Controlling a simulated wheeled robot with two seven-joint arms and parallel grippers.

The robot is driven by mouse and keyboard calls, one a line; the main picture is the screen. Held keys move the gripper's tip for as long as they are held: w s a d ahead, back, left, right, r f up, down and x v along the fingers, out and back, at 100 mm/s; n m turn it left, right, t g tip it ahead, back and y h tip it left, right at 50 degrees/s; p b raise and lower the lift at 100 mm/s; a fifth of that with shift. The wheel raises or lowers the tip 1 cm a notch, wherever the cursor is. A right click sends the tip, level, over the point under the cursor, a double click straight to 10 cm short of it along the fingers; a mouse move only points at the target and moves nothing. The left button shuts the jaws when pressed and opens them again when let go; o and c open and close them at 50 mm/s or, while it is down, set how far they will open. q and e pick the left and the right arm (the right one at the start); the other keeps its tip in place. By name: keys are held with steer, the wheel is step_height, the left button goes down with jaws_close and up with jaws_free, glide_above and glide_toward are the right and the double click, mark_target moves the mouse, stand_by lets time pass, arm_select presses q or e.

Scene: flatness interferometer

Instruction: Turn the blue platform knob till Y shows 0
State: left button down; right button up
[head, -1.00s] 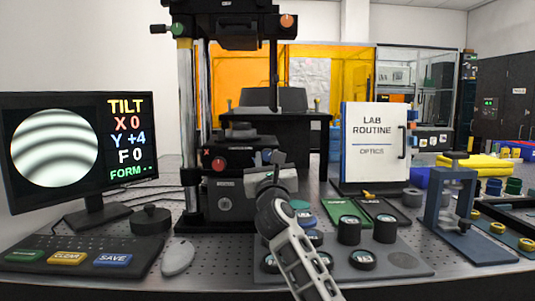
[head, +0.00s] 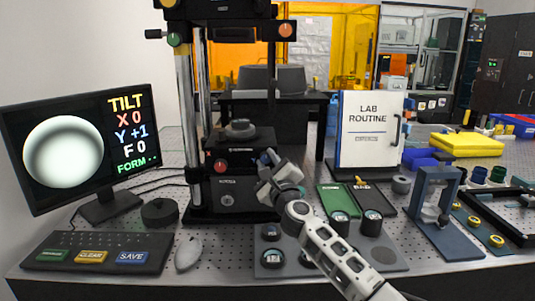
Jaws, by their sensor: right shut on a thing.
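The monitor (head: 82,150) at the left reads X 0, Y +1, F 0, beside a round grey fringe picture. The instrument's platform (head: 240,133) stands at the middle, with a red knob (head: 220,166) on its front. My right gripper (head: 264,168) is at the right side of the platform front, shut on the blue platform knob (head: 265,158), which is mostly hidden by the jaws. My left gripper is not in view.
A keypad (head: 95,252) and a grey mouse (head: 188,254) lie at front left. A grey tray with several round pieces lies under my right arm. The Lab Routine binder (head: 369,130), green and black mats and a blue stand (head: 437,210) are at the right.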

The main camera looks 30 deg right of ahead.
steer(key=shift+n, duration=0.4)
steer(key=o, duration=1)
steer(key=shift+c, duration=0.2)
steer(key=b+v, duration=0.1)
steer(key=v, duration=1.5)
steer(key=shift+r, duration=0.1)
stand_by(0.4)
